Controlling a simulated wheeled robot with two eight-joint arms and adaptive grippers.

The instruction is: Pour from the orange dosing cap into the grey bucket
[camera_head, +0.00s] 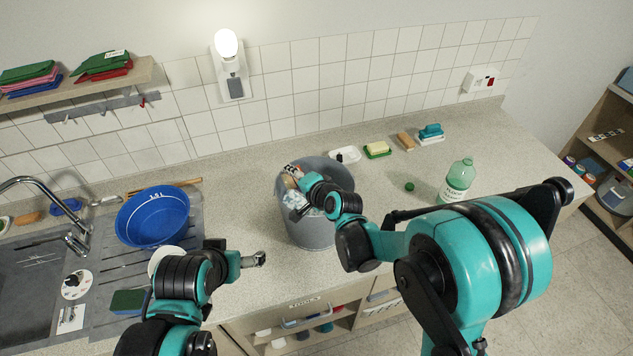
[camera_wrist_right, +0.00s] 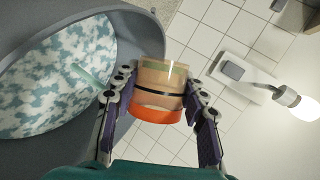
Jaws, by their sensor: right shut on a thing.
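The grey bucket (camera_head: 308,232) stands on the counter in the middle of the head view. Mottled white and blue-green contents (camera_wrist_right: 50,75) show inside it in the wrist view. My right gripper (camera_head: 297,178) is over the bucket, shut on the orange dosing cap (camera_wrist_right: 158,113). The cap is a clear cup with an orange band and a black line, held between both fingers beside the bucket's rim. A pale green streak shows between cap and contents; I cannot tell if it is liquid. My left gripper (camera_head: 254,259) is above the counter's front edge, left of the bucket, its jaws unclear.
A blue basin (camera_head: 153,217) stands left of the bucket, near the sink (camera_head: 35,280). A clear green bottle (camera_head: 459,178) and a small green cap (camera_head: 409,187) stand to the right. Soap dishes and sponges line the back. A lamp (camera_head: 227,45) is on the tiled wall.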

